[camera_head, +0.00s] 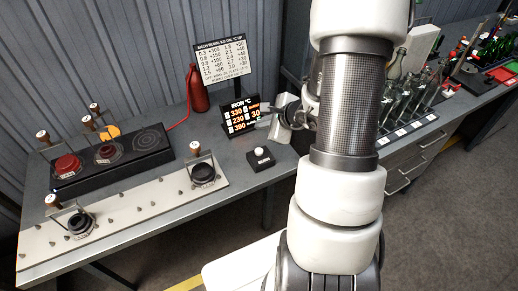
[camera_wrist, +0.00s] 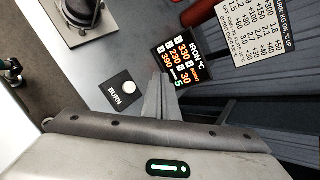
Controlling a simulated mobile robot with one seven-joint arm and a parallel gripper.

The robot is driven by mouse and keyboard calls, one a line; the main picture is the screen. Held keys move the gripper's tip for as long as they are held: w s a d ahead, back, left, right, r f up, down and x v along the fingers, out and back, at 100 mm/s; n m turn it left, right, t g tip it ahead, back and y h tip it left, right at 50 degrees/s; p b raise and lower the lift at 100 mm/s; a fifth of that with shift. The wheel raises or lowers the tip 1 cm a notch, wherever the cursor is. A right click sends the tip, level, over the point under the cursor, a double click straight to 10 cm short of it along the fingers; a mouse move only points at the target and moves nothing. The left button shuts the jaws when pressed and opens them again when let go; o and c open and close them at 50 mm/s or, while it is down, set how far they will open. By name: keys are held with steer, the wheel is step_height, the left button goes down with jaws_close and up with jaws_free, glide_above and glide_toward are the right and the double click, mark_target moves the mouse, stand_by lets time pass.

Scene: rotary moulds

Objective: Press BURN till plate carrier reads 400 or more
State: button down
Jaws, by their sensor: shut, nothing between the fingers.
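The BURN button (camera_head: 261,158) is a white cap on a black box on the grey bench; it also shows in the wrist view (camera_wrist: 128,88). Behind it stands the black IRON °C display (camera_head: 243,116), larger in the wrist view (camera_wrist: 180,62). Its orange rows read 330, 230 and 390, with 30 beside them and a green figure that looks like 5. I cannot read which row is the plate carrier. My gripper (camera_head: 266,121) is shut and empty, beside the display and apart from the button. In the wrist view its fingertips (camera_wrist: 158,82) lie right of the button.
A white burn chart (camera_head: 222,60) stands behind the display, with a red bottle (camera_head: 197,88) beside it. A black hotplate unit (camera_head: 112,158) and a pale rail (camera_head: 125,210) with round moulds lie left. Glass bottles (camera_head: 405,98) stand right, beyond my arm.

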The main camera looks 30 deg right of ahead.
steer(key=b, duration=0.6)
glide_above(262, 153)
step_height(262, 153, down, 8)
steer(key=shift+r, duration=0.1)
steer(key=shift+a+f+b, duration=0.1)
steer(key=shift+f+b, duration=0.4)
steer(key=shift+b, duration=0.1)
steer(key=shift+f, duration=0.15)
stand_by(1.4)
steer(key=shift+f+b, duration=0.3)
steer(key=shift+b, duration=0.45)
steer(key=shift+f+b, duration=0.45)
steer(key=shift+b, duration=0.25)
stand_by(0.4)
steer(key=shift+r, duration=0.1)
steer(key=shift+r+p, duration=0.45)
steer(key=shift+r, duration=0.35)
